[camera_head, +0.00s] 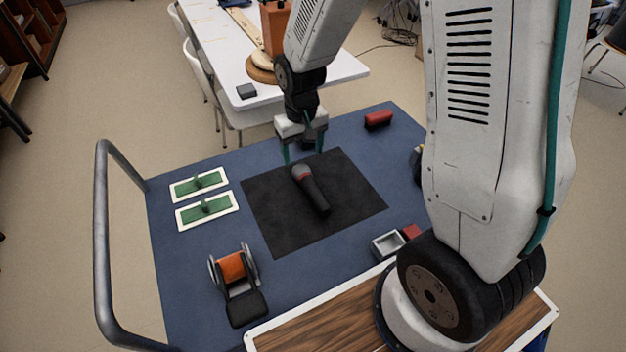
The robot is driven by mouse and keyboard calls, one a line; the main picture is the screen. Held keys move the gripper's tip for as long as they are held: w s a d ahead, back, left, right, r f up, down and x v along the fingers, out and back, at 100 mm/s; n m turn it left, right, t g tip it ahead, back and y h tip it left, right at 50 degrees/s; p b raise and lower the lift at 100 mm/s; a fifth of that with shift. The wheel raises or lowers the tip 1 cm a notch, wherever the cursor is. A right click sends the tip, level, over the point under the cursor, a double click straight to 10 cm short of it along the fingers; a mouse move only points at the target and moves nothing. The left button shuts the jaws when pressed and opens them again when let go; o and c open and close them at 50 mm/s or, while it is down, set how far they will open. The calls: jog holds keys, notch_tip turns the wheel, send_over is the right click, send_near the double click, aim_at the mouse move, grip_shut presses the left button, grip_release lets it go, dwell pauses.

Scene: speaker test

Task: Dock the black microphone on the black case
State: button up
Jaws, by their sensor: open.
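The black microphone (316,194) lies on a black mat (358,194) on the blue cart top. Its grey head with a red band points toward the back left, and its handle points toward the front right. My gripper (303,154) is open and empty, with its teal fingers pointing down just behind the microphone's head. I cannot tell how high the fingertips are. A small black item that looks like a case (247,308) sits at the cart's front left, against a grey-sided holder with an orange part (232,267). The microphone is apart from it.
Two green-handled pieces on white plates (206,208) lie left of the mat. A red block (378,119) is at the back right. A small grey tray (387,246) is at the front right. A metal handrail (101,240) borders the left. My arm hides the right side.

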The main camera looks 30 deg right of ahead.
aim_at(304, 172)
notch_tip(304, 172, down, 8)
jog(key=shift+w+d+r, duration=0.1)
jog(key=shift+d+r, duration=0.05)
jog(key=shift+r, duration=0.1)
jog(key=c, duration=1.3)
